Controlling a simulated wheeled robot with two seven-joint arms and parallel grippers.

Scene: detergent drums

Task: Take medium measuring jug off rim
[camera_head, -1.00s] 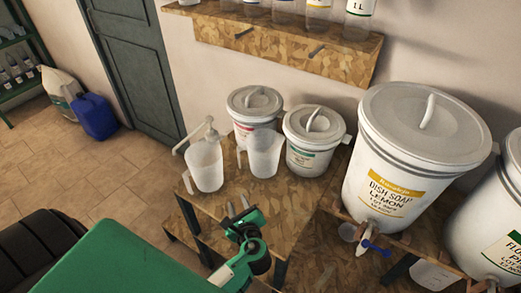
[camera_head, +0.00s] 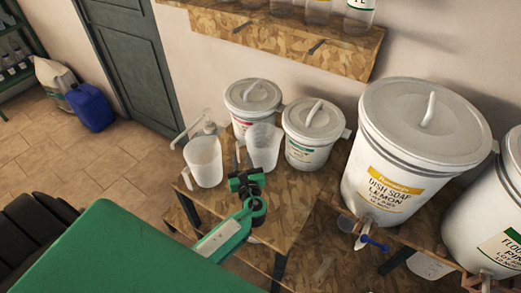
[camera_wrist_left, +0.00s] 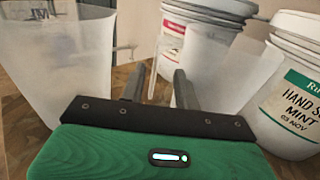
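Two translucent measuring jugs stand side by side on the wooden stand: a left jug (camera_head: 204,163) and a right jug (camera_head: 265,146). I cannot tell which is the medium one. My left gripper (camera_head: 243,163) is low between them, close to the right jug's handle side. In the left wrist view, the left jug (camera_wrist_left: 62,62) is left of the fingers and the right jug (camera_wrist_left: 228,68) is partly behind the right finger. The fingers (camera_wrist_left: 157,88) are apart, with a pale upright strip, possibly that jug's handle, showing between them. My right gripper is not in view.
Two white lidded tubs, one red-labelled (camera_head: 252,103) and one green-labelled (camera_head: 310,138), stand behind the jugs. A pale pump (camera_head: 194,127) rises behind the left jug. A large dish soap drum (camera_head: 400,150) with a blue-handled tap (camera_head: 374,243) stands to the right.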

